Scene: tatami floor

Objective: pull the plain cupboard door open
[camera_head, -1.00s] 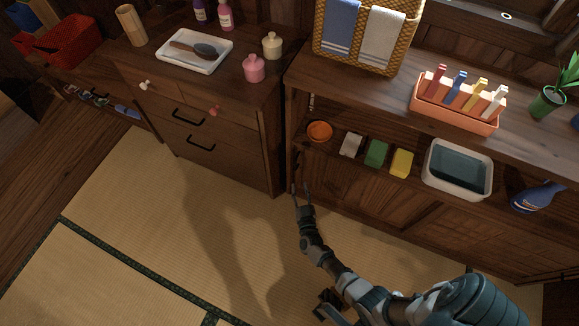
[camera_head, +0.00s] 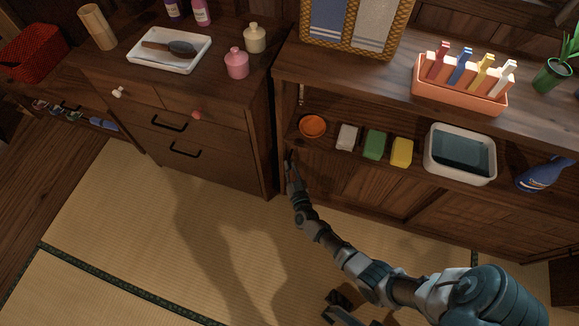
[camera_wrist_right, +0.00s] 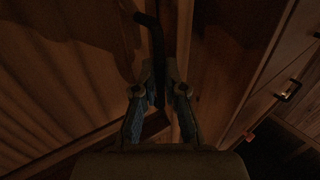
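The plain cupboard door (camera_head: 345,182) is dark brown wood, low at the left end of the shelf cupboard, and looks shut. My right gripper (camera_head: 291,160) is at the door's left edge, under the orange bowl. In the wrist view a dark bar handle (camera_wrist_right: 157,38) stands between the fingers of my right gripper (camera_wrist_right: 160,75). The fingers are drawn close together around the bar, one on each side, and look shut on it. The picture is dark there, and the handle's lower part is partly hidden by the fingers.
A drawer cabinet (camera_head: 225,150) with dark handles stands close to the left of the door. On the open shelf above are an orange bowl (camera_head: 313,126), sponges (camera_head: 375,145) and a white basin (camera_head: 460,154). The tatami floor (camera_head: 140,215) in front is clear.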

